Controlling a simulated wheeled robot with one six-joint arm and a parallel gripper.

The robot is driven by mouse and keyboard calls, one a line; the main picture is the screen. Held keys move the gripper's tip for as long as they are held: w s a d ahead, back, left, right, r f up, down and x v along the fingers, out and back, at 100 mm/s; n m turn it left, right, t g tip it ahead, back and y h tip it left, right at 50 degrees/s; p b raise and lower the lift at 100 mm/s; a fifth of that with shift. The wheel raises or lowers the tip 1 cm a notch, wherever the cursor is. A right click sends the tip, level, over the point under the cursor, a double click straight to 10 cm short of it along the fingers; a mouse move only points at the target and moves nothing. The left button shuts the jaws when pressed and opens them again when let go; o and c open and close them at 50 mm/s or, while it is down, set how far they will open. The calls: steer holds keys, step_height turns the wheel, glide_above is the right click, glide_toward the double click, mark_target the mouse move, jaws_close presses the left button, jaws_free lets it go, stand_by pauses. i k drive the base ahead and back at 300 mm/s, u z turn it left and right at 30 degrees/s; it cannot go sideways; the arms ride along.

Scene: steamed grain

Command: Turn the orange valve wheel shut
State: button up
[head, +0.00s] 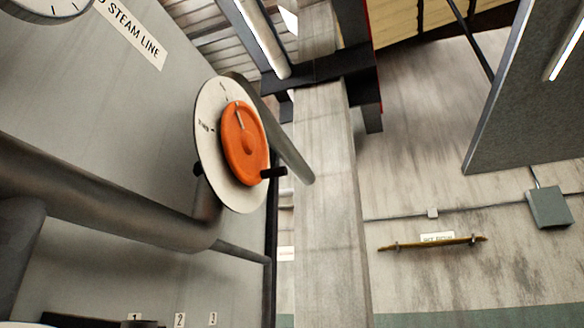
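The orange valve wheel (246,146) is a solid disc on a round cream dial plate (208,110) in the upper middle of the head view. A pale pointer mark lies on the wheel's upper part, pointing up. Small markings sit on the plate at its top and left; the left one is too small to read surely. A dark peg (273,172) sticks out at the wheel's lower right. My gripper is not in view, and nothing is seen touching the wheel.
A thick grey pipe (110,190) runs to below the dial along the grey panel (110,95) labelled "STEAM LINE". Another pipe (285,140) slants behind the dial. A concrete column (332,210) stands to the right. A gauge (45,5) is at top left.

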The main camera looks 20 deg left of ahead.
mark_target(245, 144)
steer(key=z, duration=0.35)
steer(key=i, duration=1.2)
steer(key=u, duration=0.55)
